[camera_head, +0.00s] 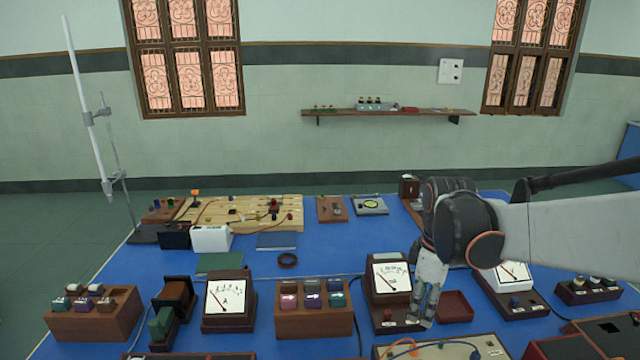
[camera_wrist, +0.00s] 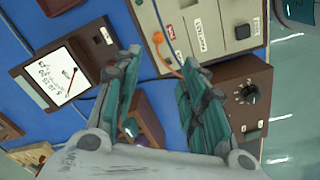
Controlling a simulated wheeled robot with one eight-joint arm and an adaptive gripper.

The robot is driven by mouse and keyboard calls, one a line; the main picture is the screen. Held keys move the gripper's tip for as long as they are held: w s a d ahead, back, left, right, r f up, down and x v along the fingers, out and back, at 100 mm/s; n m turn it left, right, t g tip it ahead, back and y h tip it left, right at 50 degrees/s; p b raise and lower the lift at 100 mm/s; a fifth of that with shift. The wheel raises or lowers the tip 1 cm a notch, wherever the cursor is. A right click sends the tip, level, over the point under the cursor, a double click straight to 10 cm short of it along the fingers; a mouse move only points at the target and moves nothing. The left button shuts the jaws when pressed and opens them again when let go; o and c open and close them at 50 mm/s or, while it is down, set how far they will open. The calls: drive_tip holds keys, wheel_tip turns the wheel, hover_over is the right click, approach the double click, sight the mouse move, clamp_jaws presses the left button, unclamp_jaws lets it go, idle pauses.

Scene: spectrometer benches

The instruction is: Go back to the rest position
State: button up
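My gripper (camera_head: 421,318) hangs down over the blue bench in the head view, at the end of my arm coming in from the right. It is in front of the right edge of an analog meter (camera_head: 391,277) and left of a small red-brown tray (camera_head: 455,307). In the wrist view my gripper (camera_wrist: 161,62) has its two green-padded fingers spread apart, with nothing clasped between them.
Another meter (camera_head: 228,299), a wooden block with several coloured pieces (camera_head: 313,322) and a white meter (camera_head: 513,277) stand around the arm. A beige panel with wires (camera_head: 455,349) lies at the front. A tall stand (camera_head: 88,110) rises at left. Air above the bench is mostly open.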

drive_tip(key=s+a+r+m+t, duration=0.2)
drive_tip(key=s+m+t, duration=0.1)
drive_tip(key=s+m, duration=0.2)
drive_tip(key=s+a+r+m+t, duration=0.2)
drive_tip(key=s+m, duration=0.4)
drive_tip(key=s, duration=0.3)
drive_tip(key=shift+a+t, duration=0.55)
drive_tip(key=shift+t, duration=0.35)
